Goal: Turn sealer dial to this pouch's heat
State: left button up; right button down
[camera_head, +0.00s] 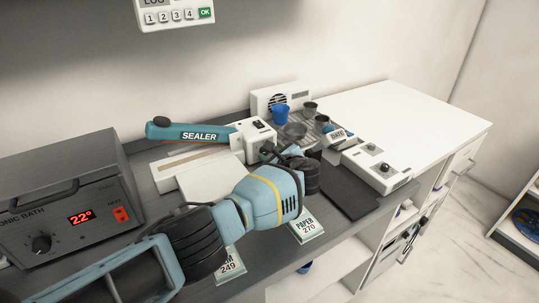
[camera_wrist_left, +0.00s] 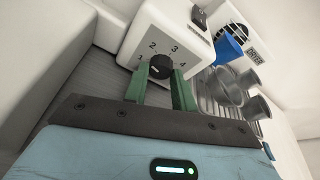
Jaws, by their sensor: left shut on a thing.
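The heat sealer (camera_head: 253,139) has a white body and a teal arm labelled SEALER (camera_head: 195,135). I cannot tell which number the dial points at. A flat white piece (camera_head: 213,183), possibly the pouch, lies before the sealer.
The sonic bath (camera_head: 60,200) stands left. A blue cup (camera_head: 280,115), metal cups and a white device (camera_head: 377,167) stand right of the sealer. The white counter (camera_head: 400,108) is clear.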

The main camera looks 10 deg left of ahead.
pick_arm(q)
jog(key=o, duration=1)
jog(key=shift+s+d+r, duration=0.25)
jog(key=shift+s+d, duration=0.05)
jog(key=p+v, duration=0.2)
jog(key=v, duration=0.4)
jog(key=shift+r+p, duration=0.1)
jog(key=shift+p, duration=0.3)
jog(key=shift+s+d, duration=0.3)
pick_arm(e)
jog(key=shift+t, duration=0.4)
jog(key=w+r, duration=0.1)
jog(key=r, duration=0.1)
jog(key=w+r, duration=0.1)
jog(key=shift+w+d+r, duration=0.25)
jog(key=shift+w+r, duration=0.1)
